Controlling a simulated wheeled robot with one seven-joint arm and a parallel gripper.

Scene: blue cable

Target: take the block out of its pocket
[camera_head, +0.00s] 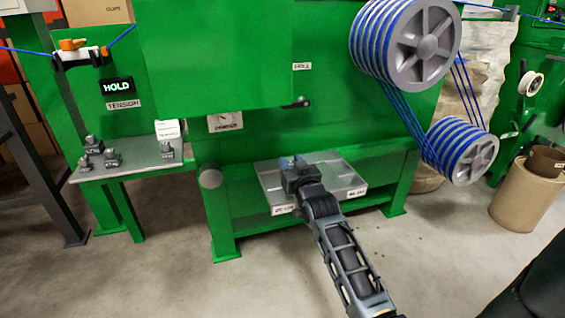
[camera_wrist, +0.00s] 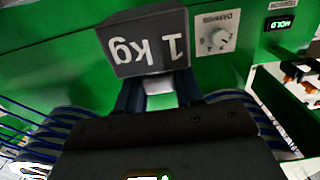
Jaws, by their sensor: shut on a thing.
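A dark grey block marked "1 kg" (camera_wrist: 148,45) fills the upper middle of the wrist view, its lettering upside down. My gripper (camera_wrist: 155,84) is shut on it, with a finger at each side. In the head view my gripper (camera_head: 293,162) is over the left part of a grey metal tray (camera_head: 345,182) on the low green bench. The block is hard to make out there. I cannot see a pocket or tell whether the block's underside is clear of one.
Several small dark weights (camera_head: 112,158) stand on a side table (camera_head: 130,168) at the left. A panel with a damper knob (camera_wrist: 216,38) is beside the block in the wrist view. Blue cable runs over two grey pulleys (camera_head: 422,45) at the right. The floor in front is clear.

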